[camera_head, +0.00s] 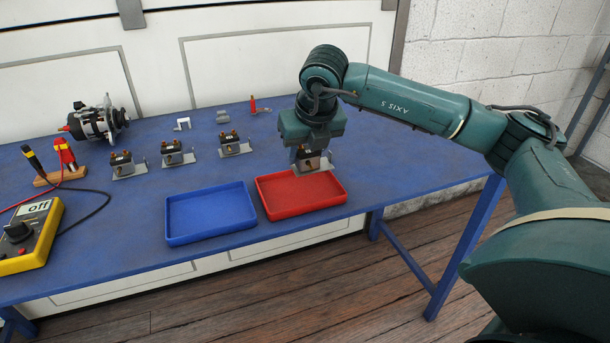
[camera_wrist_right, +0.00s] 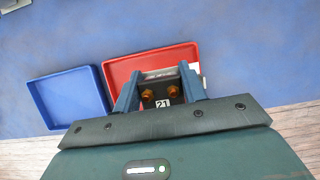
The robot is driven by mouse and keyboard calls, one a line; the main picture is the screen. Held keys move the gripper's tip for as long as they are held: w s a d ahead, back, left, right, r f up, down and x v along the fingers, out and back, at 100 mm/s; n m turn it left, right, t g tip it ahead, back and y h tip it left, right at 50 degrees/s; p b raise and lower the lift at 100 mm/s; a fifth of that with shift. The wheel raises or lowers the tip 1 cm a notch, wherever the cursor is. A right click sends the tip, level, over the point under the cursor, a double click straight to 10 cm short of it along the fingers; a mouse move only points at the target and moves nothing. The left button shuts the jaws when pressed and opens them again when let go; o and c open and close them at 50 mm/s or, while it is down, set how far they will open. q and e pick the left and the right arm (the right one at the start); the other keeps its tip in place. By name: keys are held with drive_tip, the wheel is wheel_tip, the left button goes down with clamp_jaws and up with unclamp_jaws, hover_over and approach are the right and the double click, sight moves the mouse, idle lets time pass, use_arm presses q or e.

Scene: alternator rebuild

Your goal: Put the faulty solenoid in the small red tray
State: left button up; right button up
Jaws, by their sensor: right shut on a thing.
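My right gripper (camera_head: 308,150) is shut on a solenoid (camera_head: 311,161), a small dark block with copper-coloured terminals and a metal bracket. It holds the solenoid over the back right part of the small red tray (camera_head: 274,211). In the right wrist view the held solenoid (camera_wrist_right: 162,94) shows a label reading 21 between the two fingers, with the red tray (camera_wrist_right: 117,71) behind it. Whether it touches the tray is hard to tell. Three similar solenoids stand on the table: one at left (camera_head: 122,164), one in the middle (camera_head: 174,152), one at right (camera_head: 231,144). My left gripper is not in view.
A blue tray (camera_head: 210,239) stands left of the red one. An alternator (camera_head: 97,122), a yellow meter reading "off" (camera_head: 30,236) and probes in a wooden stand (camera_head: 62,175) are at the left. Small metal parts (camera_head: 183,124) lie at the back. The blue table's (camera_head: 410,160) right side is clear.

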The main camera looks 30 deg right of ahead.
sight(305, 185)
drive_tip(key=shift+f, duration=2.3)
drive_tip(key=shift+f, duration=0.2)
drive_tip(key=o, duration=1.1)
drive_tip(key=shift+o, duration=0.2)
drive_tip(key=shift+r, duration=0.15)
